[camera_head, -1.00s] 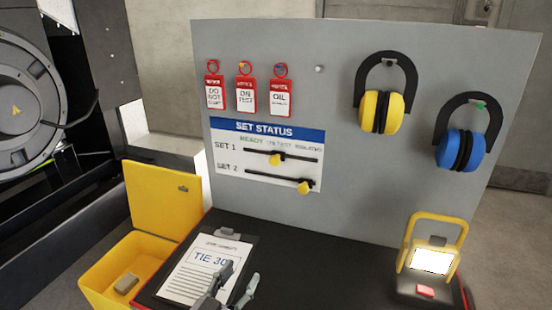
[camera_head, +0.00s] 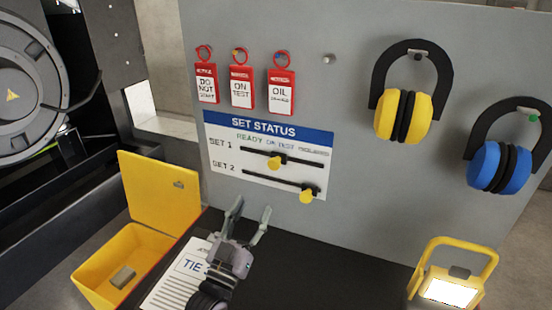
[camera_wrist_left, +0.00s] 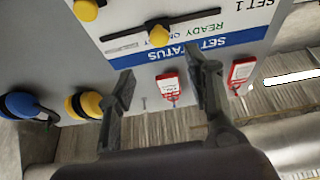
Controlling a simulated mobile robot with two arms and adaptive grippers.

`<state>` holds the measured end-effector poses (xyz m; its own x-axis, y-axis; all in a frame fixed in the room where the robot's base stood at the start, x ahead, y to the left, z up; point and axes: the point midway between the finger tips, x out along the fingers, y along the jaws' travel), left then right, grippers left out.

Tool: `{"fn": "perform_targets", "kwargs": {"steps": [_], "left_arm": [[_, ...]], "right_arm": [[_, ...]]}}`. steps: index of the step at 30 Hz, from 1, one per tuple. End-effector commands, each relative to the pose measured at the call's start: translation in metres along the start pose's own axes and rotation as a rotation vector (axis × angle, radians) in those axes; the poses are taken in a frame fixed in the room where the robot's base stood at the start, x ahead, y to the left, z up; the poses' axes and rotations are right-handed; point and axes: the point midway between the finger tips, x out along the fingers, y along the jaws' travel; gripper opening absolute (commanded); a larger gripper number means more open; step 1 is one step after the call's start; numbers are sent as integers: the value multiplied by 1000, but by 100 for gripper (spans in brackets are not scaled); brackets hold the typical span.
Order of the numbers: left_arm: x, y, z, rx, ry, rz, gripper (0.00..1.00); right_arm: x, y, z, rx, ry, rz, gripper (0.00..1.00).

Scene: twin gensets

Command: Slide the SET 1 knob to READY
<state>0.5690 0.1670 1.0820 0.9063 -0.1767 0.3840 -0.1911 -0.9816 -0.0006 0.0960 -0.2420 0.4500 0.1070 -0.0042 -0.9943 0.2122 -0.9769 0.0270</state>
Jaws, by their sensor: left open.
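The SET STATUS board (camera_head: 222,172) is on the grey panel, with two black slots. The SET 1 knob (camera_head: 276,162) is yellow and sits near the middle of the upper slot, under ON TEST, to the right of READY. It also shows in the left wrist view (camera_wrist_left: 159,37). The SET 2 knob (camera_head: 306,196) is near the right end of the lower slot. My left gripper (camera_head: 251,207) is open and empty, below the board and apart from both knobs. In the left wrist view the open fingers (camera_wrist_left: 163,80) point toward the board. My right gripper is not in view.
Three red tags (camera_head: 242,93) hang above the board. Yellow (camera_head: 404,116) and blue (camera_head: 500,166) ear defenders hang to the right. Below are a clipboard (camera_head: 165,291), an open yellow box (camera_head: 150,246) and a lit work lamp (camera_head: 447,290). The dark tabletop's middle is clear.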

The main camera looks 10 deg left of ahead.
Motion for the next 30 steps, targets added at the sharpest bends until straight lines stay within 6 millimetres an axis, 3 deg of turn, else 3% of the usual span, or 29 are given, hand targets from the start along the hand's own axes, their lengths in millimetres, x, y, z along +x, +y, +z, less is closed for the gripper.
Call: {"fn": "perform_targets", "kwargs": {"steps": [3, 6, 18, 24, 30], "left_arm": [[30, 0, -5, -1, 3, 0, 47], [52, 0, -4, -1, 3, 0, 47], [129, 0, -3, -1, 1, 0, 47], [145, 0, -1, -1, 0, 0, 47], [148, 0, 0, -1, 0, 0, 47]], "right_arm": [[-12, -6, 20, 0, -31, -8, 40], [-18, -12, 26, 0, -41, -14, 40], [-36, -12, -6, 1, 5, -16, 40], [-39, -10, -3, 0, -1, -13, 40], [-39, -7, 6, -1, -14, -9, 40]]}}
